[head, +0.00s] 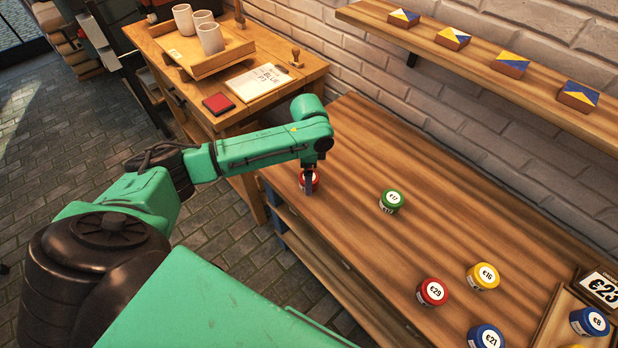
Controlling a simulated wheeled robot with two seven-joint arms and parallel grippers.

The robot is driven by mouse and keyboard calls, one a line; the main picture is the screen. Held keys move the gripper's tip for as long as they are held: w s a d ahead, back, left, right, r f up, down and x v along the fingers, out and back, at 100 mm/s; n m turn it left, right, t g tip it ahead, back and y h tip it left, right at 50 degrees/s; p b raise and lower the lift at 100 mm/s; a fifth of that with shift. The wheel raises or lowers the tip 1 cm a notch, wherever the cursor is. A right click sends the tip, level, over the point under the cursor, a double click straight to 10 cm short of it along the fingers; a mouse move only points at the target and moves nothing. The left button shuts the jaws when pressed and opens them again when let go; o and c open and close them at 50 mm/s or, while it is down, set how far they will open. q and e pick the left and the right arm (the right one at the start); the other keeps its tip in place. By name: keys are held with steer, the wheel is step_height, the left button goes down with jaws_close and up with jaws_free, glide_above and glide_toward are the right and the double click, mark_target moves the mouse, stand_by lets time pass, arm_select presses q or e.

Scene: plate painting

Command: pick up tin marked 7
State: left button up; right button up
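A red tin (314,185) stands near the left edge of the wooden table, partly behind my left gripper (308,188). The number on its lid is hidden. The dark fingers of my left gripper point down over the tin; whether they are closed on it I cannot tell. A green tin (391,202) stands to the right, its number looking like 17. A red tin marked 29 (432,292), a yellow tin marked 16 (484,277) and a blue tin marked 21 (486,338) stand nearer. No lid clearly reads 7 alone. My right gripper is out of view.
A blue tin marked 8 (590,322) is on a wooden tray (556,322) at the right, by a sign reading 23 (602,287). A side table (290,83) holds cups and a notepad. A wall shelf (480,62) holds patterned blocks. The middle of the table is clear.

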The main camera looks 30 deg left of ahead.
arm_select(q)
steer(key=shift+f, duration=0.8)
steer(key=c, duration=1.5)
